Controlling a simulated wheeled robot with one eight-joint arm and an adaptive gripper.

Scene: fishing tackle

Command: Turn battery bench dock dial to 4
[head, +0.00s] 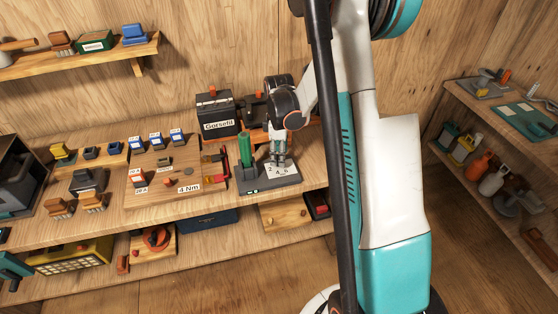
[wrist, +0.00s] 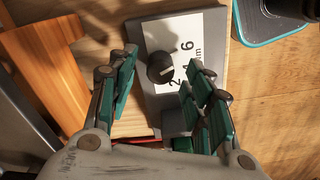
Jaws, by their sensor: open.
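The battery bench dock (head: 262,187) is a dark grey base on the bench. A green upright cylinder (head: 245,150) stands at its left, and a white number plate (head: 283,172) lies at its right. In the wrist view the dial (wrist: 160,67) is a round black knob on the white plate (wrist: 205,35) marked 2, 4 and 6. A small pale mark on the knob faces roughly towards the 2; its exact setting is hard to read. My gripper (head: 277,160) is above the dial, open. In the wrist view its green-padded fingers (wrist: 163,62) stand either side of the knob, apparently apart from it.
A black battery (head: 215,113) stands behind the dock. Bare bench top shows right of the dock. Shelves with tackle are above left and at right.

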